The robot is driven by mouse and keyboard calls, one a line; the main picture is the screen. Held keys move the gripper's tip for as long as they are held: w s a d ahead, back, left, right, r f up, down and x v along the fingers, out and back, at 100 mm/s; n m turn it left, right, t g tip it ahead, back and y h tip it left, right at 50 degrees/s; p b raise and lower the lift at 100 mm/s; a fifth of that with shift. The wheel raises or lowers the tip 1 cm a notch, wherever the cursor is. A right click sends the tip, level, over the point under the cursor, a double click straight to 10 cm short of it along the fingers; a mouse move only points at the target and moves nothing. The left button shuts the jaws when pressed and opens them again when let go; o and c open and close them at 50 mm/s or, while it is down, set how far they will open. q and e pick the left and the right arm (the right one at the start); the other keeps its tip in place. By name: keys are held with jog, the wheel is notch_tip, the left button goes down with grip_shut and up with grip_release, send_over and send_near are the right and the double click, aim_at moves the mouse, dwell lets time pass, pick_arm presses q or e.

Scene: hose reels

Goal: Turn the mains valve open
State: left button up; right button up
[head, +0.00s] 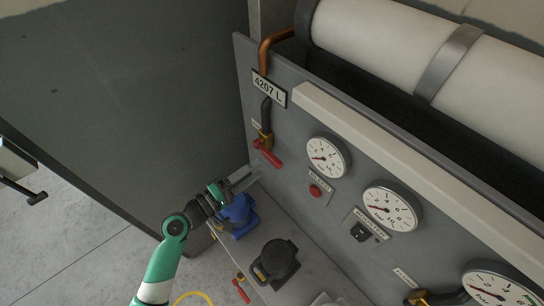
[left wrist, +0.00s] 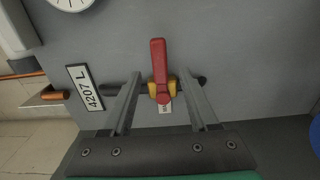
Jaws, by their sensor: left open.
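The mains valve (head: 267,151) has a red lever and a brass body. It sits on the grey panel at the end of a dark pipe, below the "4207 L" plate (head: 268,89). In the left wrist view the red lever (left wrist: 158,62) stands up in the picture from the brass body (left wrist: 171,88). My left gripper (head: 248,177) is open and empty, just below the valve in the head view. In the left wrist view its two fingers (left wrist: 162,80) frame the lever's lower end and brass body. I see no finger touching the valve. My right gripper is not in view.
Gauges (head: 326,157) and a red button (head: 315,191) are on the panel to the right. A blue object (head: 238,214) and a black round object (head: 277,262) stand on the ledge below. A copper pipe (head: 272,48) runs above the plate.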

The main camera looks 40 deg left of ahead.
aim_at(269, 160)
pick_arm(q)
jog(key=w, duration=0.7)
jog(key=shift+d, duration=0.25)
grip_shut()
dwell(1.0)
